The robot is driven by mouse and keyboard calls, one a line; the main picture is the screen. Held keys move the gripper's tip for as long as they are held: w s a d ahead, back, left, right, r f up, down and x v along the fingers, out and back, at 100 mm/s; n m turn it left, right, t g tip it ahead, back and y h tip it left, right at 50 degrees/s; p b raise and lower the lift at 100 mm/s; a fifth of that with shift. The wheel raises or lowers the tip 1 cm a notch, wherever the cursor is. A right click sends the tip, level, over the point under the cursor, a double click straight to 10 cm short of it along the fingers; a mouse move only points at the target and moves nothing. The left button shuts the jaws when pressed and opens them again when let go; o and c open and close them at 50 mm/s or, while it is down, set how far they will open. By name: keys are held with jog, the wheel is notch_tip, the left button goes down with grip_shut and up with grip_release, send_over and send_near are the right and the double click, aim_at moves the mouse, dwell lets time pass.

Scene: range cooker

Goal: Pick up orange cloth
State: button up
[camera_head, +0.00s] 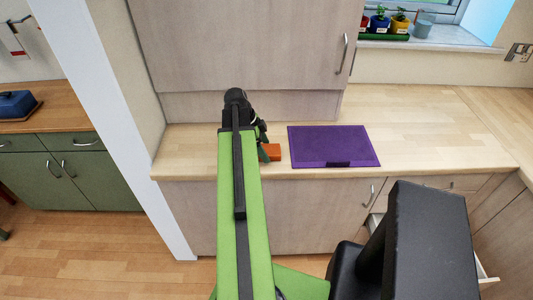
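The orange cloth (271,152) lies on the wooden worktop near its front edge, just left of the purple mat. Only a small orange patch shows; the rest is hidden behind my green arm. My gripper (262,140) is at the far end of the arm, above the counter and close beside the cloth. It is small, dark and partly hidden by the arm. I cannot tell whether it touches the cloth or whether its fingers are open.
A purple mat (332,146) lies right of the cloth. A tall cabinet (245,45) stands behind the counter, and a white wall end (125,130) is at left. The worktop (430,125) is clear at right. A drawer (380,205) below appears partly open.

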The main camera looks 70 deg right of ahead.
jog(key=c, duration=1.3)
jog(key=shift+o, duration=0.2)
notch_tip(320, 180, up, 4)
jog(key=p, duration=0.4)
jog(key=shift+r, duration=0.25)
jog(key=s+a+r+p, duration=0.1)
jog(key=s+r+p, duration=0.5)
jog(key=s, duration=0.5)
jog(key=shift+s+a+r+p, duration=0.25)
jog(key=shift+a+p, duration=0.1)
jog(key=shift+p, duration=0.15)
